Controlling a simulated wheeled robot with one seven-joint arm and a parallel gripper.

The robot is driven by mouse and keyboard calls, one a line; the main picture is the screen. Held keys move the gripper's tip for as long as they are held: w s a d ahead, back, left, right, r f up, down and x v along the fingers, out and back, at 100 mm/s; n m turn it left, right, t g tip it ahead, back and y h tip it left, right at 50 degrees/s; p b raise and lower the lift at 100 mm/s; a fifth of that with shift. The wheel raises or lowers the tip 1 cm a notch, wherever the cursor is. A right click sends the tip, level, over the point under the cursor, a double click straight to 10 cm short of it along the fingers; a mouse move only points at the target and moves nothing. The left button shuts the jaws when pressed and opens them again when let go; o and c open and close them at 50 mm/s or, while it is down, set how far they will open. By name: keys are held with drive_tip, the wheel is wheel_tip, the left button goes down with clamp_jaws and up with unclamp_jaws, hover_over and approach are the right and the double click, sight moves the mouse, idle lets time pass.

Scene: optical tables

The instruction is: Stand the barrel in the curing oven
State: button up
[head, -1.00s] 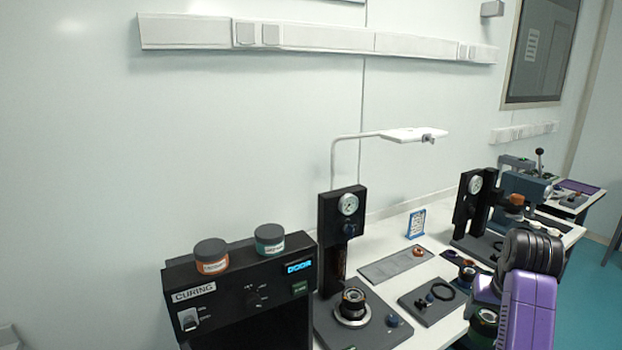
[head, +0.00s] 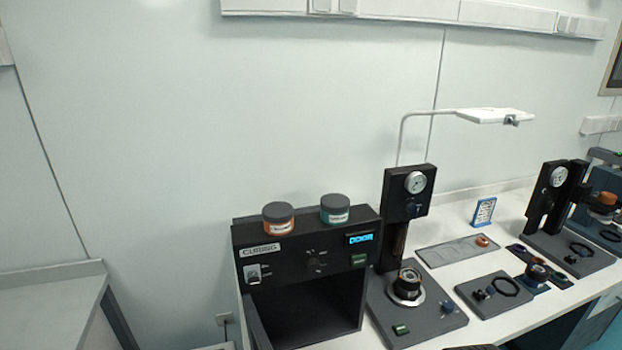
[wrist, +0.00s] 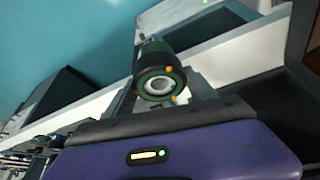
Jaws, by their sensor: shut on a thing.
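The curing oven (head: 300,255) is a black box labelled CURING on the bench in the head view. Its front is open onto a dark chamber, and its blue display reads DOOR. A door panel (head: 258,326) stands swung out at its left. In the wrist view my gripper (wrist: 168,88) is shut on the barrel (wrist: 158,72), a dark cylinder with green bands and a pale round opening facing the camera. The barrel is clear of the oven chamber. My gripper and the barrel are not in the head view, so their distance from the oven is unclear.
An orange-banded jar (head: 278,218) and a teal-banded jar (head: 335,208) stand on the oven. Right of it is a gauge station (head: 408,200) with a ringed part (head: 407,284) on its base. A lamp arm (head: 490,116) overhangs the bench. More fixtures stand farther right.

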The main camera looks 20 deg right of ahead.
drive_tip(key=w+a+f+n, duration=0.1)
drive_tip(key=a+f+n, duration=0.1)
drive_tip(key=a, duration=0.5)
drive_tip(key=w+a+f+n+y, duration=0.1)
drive_tip(key=w+a+f, duration=0.1)
drive_tip(key=a+f, duration=0.2)
drive_tip(key=a, duration=0.3)
drive_tip(key=shift+w+a+f+n, duration=0.15)
drive_tip(key=shift+a+f+n, duration=0.15)
drive_tip(key=shift+n, duration=0.1)
wheel_tip(320, 180, down, 8)
drive_tip(key=b, duration=0.7)
drive_tip(key=shift+r+b, duration=0.2)
drive_tip(key=shift+b, duration=0.1)
drive_tip(key=shift+d, duration=0.1)
